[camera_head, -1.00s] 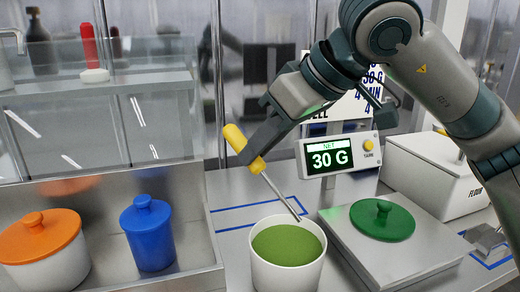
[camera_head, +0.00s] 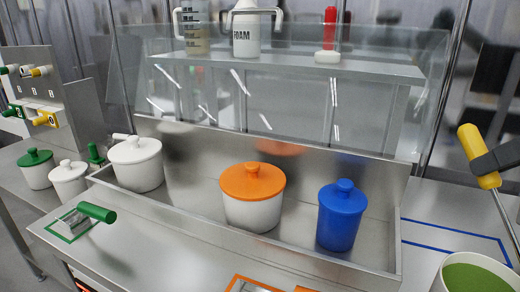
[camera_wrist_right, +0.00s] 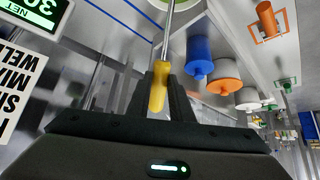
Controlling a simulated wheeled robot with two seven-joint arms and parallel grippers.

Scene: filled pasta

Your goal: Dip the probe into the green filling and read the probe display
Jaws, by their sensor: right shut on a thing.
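The probe has a yellow handle (camera_head: 478,155) and a thin metal rod. My right gripper (camera_head: 488,168) is shut on the handle at the right edge of the head view. The rod slants down to the right and leaves the frame, so its tip is hidden. The white tub (camera_head: 440,284) of green filling (camera_head: 476,279) is cut off at the bottom right, below the gripper. In the right wrist view, the yellow handle (camera_wrist_right: 158,90) sits between the gripper fingers (camera_wrist_right: 162,82), its rod running up out of frame. My left gripper is not in view.
A steel tray (camera_head: 300,262) holds a white pot (camera_head: 136,165), an orange-lidded pot (camera_head: 252,208) and a blue pot (camera_head: 342,220). The scale display (camera_wrist_right: 32,12) shows in the wrist view.

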